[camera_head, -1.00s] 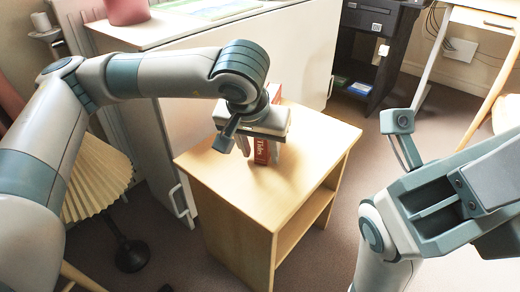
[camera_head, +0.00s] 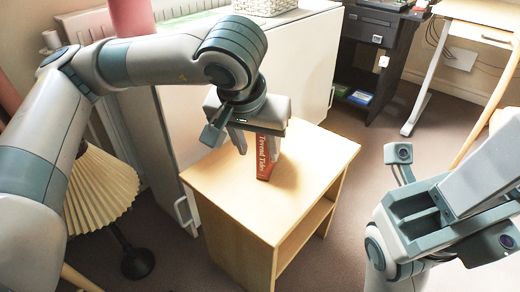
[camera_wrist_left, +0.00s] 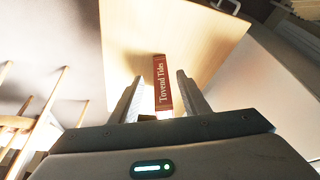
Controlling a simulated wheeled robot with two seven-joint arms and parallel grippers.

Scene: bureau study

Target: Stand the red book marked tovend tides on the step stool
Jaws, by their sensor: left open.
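The red book marked Tovend Tides (camera_head: 265,160) stands upright on a light wooden piece with a lower shelf (camera_head: 222,190), which looks like the step stool. Its spine shows in both views. My left gripper (camera_head: 256,146) is open just above the book, fingers pointing down. In the left wrist view the book (camera_wrist_left: 162,85) shows between the two spread fingers, with a gap on each side. In the head view the gripper hides the book's upper part. My right gripper (camera_head: 430,215) is at the right, partly cut off by the frame; its fingertips are not clear.
A white cabinet (camera_head: 300,70) stands close behind the stool, with a wicker basket (camera_head: 264,5) and a pink pot (camera_head: 131,16) on top. A pleated lamp (camera_head: 100,190) is at the left. A dark shelf unit (camera_head: 372,50) stands behind. Floor is clear right of the stool.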

